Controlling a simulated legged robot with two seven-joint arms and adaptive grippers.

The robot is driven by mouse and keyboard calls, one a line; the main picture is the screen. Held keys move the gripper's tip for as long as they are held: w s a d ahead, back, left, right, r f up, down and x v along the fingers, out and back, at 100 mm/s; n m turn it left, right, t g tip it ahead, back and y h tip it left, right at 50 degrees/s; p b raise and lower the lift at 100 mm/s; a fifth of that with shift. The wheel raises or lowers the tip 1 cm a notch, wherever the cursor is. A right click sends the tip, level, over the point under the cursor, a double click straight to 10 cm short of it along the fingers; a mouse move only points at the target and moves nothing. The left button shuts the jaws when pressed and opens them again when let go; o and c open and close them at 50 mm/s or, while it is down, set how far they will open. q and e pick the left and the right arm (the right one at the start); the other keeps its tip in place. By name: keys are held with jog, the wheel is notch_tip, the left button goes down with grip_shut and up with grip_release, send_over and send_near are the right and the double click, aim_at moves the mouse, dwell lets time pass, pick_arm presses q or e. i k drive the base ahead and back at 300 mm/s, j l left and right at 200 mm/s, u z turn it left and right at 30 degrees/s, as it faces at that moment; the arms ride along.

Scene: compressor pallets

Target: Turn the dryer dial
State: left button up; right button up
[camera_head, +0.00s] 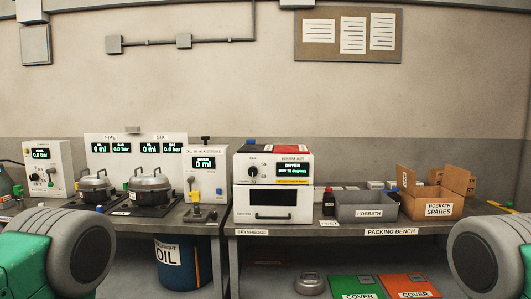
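The dryer (303,184) is a white box on the bench, just right of the middle of the camera_head view. Its dial (253,171) is a black knob at the left of the upper panel, with small scale marks around it. To the right of the dial is a dark display (292,171) with green text reading "DRYER" and a line in degrees, too small to read surely. Below is a dark door (269,201) with a handle, shut. Neither gripper shows; only rounded grey and green parts of my arms stand at the lower left and right corners.
A grey bin (366,212) and an open cardboard spares box (440,209) stand right of the dryer on the packing bench (300,227). Left are two metal pots (96,186) (151,184) and a white valve panel (204,163). A blue oil drum (177,270) stands below.

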aim_at(253, 171)
jog(key=i, duration=0.15)
jog(key=i+l+u, duration=0.15)
jog(key=l, duration=0.2)
jog(key=i+l+u, duration=0.15)
jog(key=l, duration=0.25)
jog(key=i+l+u, duration=0.15)
jog(key=l, duration=0.25)
jog(key=i+l+u, duration=0.15)
jog(key=l, duration=0.25)
jog(key=i+l+u, duration=0.15)
jog(key=l, duration=0.3)
jog(key=i+l+u, duration=0.15)
jog(key=l, duration=0.3)
jog(key=l+u, duration=0.1)
jog(key=l, duration=0.35)
jog(key=i, duration=0.05)
